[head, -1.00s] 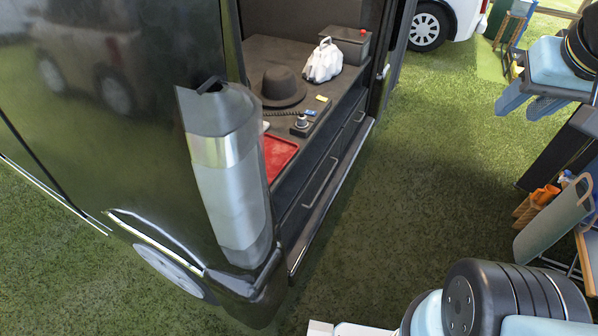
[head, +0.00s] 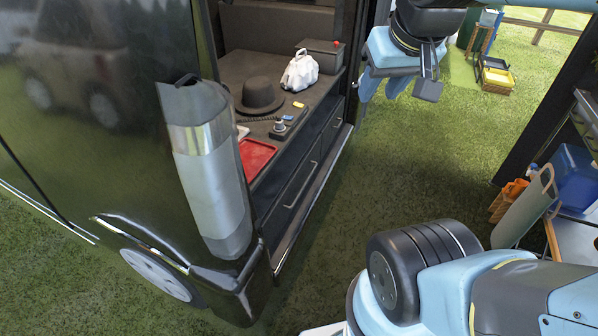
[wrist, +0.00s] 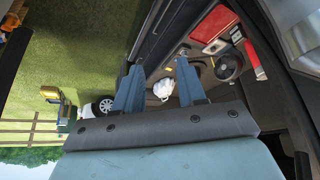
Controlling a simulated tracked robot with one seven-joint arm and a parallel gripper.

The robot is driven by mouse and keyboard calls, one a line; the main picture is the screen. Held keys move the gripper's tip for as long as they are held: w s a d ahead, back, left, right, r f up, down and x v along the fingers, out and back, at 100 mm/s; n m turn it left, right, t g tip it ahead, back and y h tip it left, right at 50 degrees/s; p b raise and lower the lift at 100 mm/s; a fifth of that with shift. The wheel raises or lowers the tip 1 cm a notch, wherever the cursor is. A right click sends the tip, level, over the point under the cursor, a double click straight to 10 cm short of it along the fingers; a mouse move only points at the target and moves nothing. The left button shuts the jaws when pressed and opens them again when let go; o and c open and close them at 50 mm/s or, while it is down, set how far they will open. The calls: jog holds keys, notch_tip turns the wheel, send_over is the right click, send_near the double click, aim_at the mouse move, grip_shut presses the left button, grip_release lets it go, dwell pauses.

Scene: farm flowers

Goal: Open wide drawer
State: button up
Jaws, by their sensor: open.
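The wide drawer (head: 298,192) is a dark front with a long bar handle (head: 302,184), set under the counter inside the open dark vehicle. It looks closed. A second drawer front (head: 334,124) with a shorter handle lies farther back. My gripper (head: 375,92) has blue fingers pointing down and is open and empty. In the head view it appears to the right of the counter's far end, apart from both drawers. In the wrist view my gripper (wrist: 158,66) shows its two fingers spread, with the counter beyond them. I cannot make out the wide drawer's handle clearly there.
The counter (head: 235,66) carries a black hat (head: 260,96), a white bag (head: 300,70), a dark box (head: 322,57) and a red tray (head: 255,155). The vehicle's rear corner (head: 210,185) stands nearest. Open grass (head: 400,160) lies right of the drawers.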

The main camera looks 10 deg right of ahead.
jog(key=shift+w, duration=0.1)
jog(key=m+g+y, duration=0.2)
jog(key=m+g, duration=0.2)
jog(key=m, duration=0.2)
send_over(305, 183)
jog(key=s+d, duration=0.2)
jog(key=s+d+f+x, duration=0.1)
jog(key=s+d+x, duration=0.1)
jog(key=x, duration=1.2)
jog(key=s+d+x, duration=0.2)
jog(key=d+x, duration=0.1)
jog(key=x, duration=1.2)
jog(key=s+d+f+x, duration=0.1)
jog(key=s+d+x, duration=0.1)
jog(key=x, duration=1.2)
jog(key=shift+m, duration=0.6)
jog(key=d+x, duration=0.1)
jog(key=x, duration=0.8)
jog(key=s+d+x, duration=0.1)
jog(key=x, duration=0.8)
jog(key=s+d+f+x, duration=0.1)
jog(key=x, duration=0.8)
jog(key=shift+s+d+f, duration=0.1)
jog(key=shift+d+f, duration=0.15)
jog(key=shift+f, duration=0.1)
